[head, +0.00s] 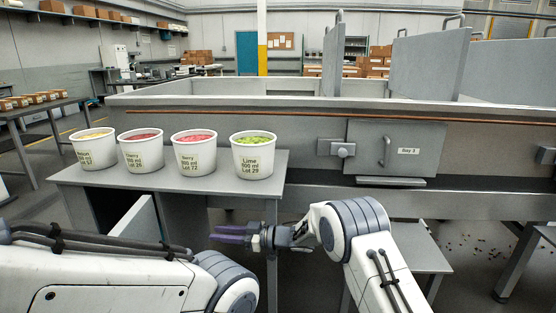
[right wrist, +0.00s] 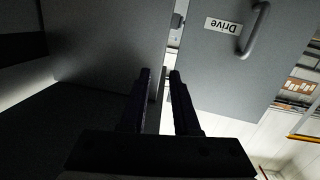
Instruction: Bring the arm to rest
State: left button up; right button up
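My right gripper (head: 216,233) points left in front of the tub table, below the level of its top. Its two dark fingers are a little apart with nothing between them; in the right wrist view (right wrist: 160,72) they also show a gap. My right arm (head: 368,240) is bent, with its elbow at the lower right. My left arm (head: 110,285) reaches in from the lower left, and its gripper is out of view. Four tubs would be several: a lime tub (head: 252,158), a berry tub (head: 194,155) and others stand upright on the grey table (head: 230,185).
A long grey machine with a closed Bay 5 door (head: 392,150) stands behind the table. A panel labelled Drive (right wrist: 222,60), with a handle, shows upside down in the right wrist view. A low grey surface (head: 425,255) lies right of my right arm. Small dark bits litter the floor at right.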

jog(key=w+d+r+m+t+h, duration=0.25)
jog(key=d+m+t+h, duration=0.2)
jog(key=d, duration=0.45)
jog(key=w+d+r+m+t+h, duration=0.1)
jog(key=w+d+m+t+h, duration=0.3)
jog(key=d, duration=0.5)
jog(key=s+d+f+m+g+h, duration=0.2)
jog(key=s+d+m+h, duration=0.3)
jog(key=s+d, duration=0.4)
jog(key=s+d+f+m+g+h, duration=0.25)
jog(key=s+d, duration=0.25)
jog(key=s, duration=0.6)
jog(key=s+d+f+m+g+h, duration=0.15)
jog(key=s+d+g, duration=0.25)
jog(key=s, duration=0.8)
jog(key=s+a+r+n+g+y, duration=0.1)
jog(key=s+a+r+n+g, duration=0.2)
jog(key=s+a, duration=0.4)
jog(key=s+a+r+n+y, duration=0.1)
jog(key=s+a+r+n, duration=0.2)
jog(key=s+a+n, duration=0.35)
notch_tip(320, 180, up, 34)
jog(key=m+p, duration=0.1)
jog(key=p, duration=3.3)
jog(key=shift+s+f+m, duration=0.25)
jog(key=shift+s+m, duration=0.15)
jog(key=shift+s, duration=0.05)
